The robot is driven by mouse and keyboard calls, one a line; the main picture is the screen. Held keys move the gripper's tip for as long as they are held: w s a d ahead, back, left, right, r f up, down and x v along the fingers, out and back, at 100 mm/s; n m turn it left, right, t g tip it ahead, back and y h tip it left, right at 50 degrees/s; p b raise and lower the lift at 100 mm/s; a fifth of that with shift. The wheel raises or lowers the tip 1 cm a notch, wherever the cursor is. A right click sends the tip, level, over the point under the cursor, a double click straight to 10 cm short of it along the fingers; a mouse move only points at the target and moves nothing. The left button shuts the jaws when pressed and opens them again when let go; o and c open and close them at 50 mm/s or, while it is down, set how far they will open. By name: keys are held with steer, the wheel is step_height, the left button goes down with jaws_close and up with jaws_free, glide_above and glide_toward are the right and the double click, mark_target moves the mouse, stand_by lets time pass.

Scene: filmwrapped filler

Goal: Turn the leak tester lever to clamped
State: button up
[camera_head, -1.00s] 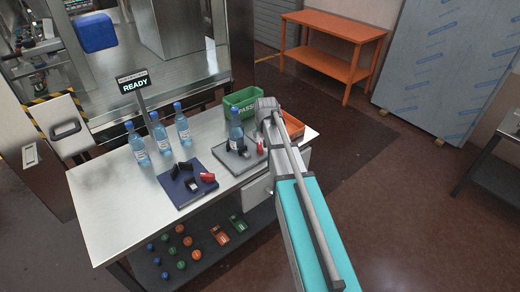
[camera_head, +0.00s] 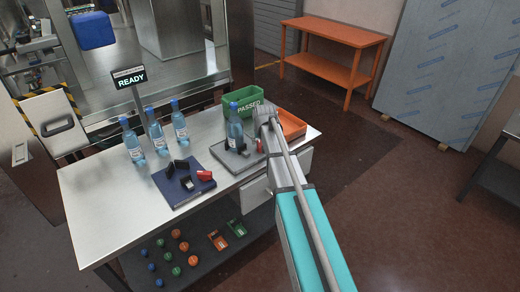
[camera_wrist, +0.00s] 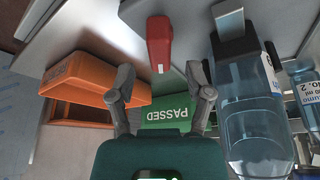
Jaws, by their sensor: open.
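The leak tester is a grey plate (camera_head: 231,160) at the right end of the steel table, with a clear blue-capped bottle (camera_head: 235,130) standing upright on it. Its red lever (camera_head: 260,146) is at the plate's right side, partly hidden by my arm. In the wrist view the red lever (camera_wrist: 158,42) is just beyond my fingertips, centred between them, and the bottle (camera_wrist: 250,125) is to the right. My gripper (camera_wrist: 160,90) is open, with nothing between its fingers. A visible gap separates the fingertips from the lever. In the head view my wrist hides the fingers.
A green PASSED bin (camera_head: 238,97) stands behind the bottle, and an orange bin (camera_head: 292,123) is right of my wrist. A dark blue fixture (camera_head: 182,188) with a red handle (camera_head: 205,175) lies left of the tester. Several bottles (camera_head: 156,137) stand behind it.

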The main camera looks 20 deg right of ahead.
mark_target(260, 144)
steer(key=shift+b+x, duration=1.3)
steer(key=shift+x, duration=0.4)
jaws_close()
